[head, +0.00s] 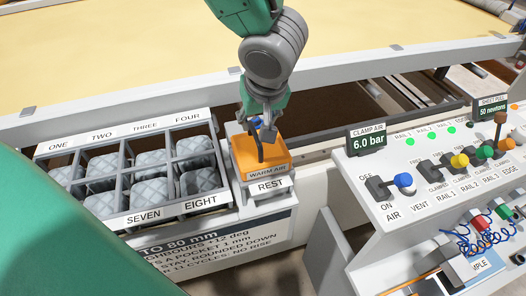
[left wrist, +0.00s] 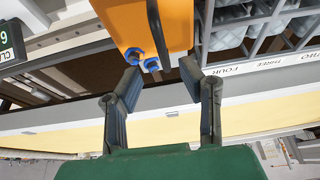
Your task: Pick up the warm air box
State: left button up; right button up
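The warm air box (head: 262,160) is orange with a black handle and a "WARM AIR" label. It sits on a pale stand marked "REST" (head: 271,187), right of the pocket rack. My left gripper (head: 264,130) is just above the box, pointing down by its far side. In the left wrist view the box (left wrist: 175,18) shows two blue fittings and the black handle. There the left gripper (left wrist: 160,78) has its fingers apart, with nothing between them. The blue fittings lie just beyond the fingertips. My right gripper is not in view.
A rack (head: 130,168) of numbered pockets with grey quilted pads stands to the left. A control panel (head: 425,160) with levers, coloured knobs and a "6.0 bar" display (head: 367,139) is to the right. A rail (head: 150,93) and yellow cloth (head: 130,40) lie behind.

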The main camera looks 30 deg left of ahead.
aim_at(255, 132)
pick_arm(q)
jog(key=shift+f, duration=0.5)
jog(key=x, duration=0.5)
jog(key=shift+a+f+p, duration=0.15)
jog(key=shift+a+p, duration=0.15)
jog(key=shift+p, duration=0.1)
jog(key=shift+s+d, duration=0.15)
jog(key=shift+d, duration=0.05)
jog(key=shift+c, duration=0.3)
jog(key=shift+d, duration=0.1)
jog(key=c, duration=0.7)
jog(key=shift+d, duration=0.1)
grip_shut()
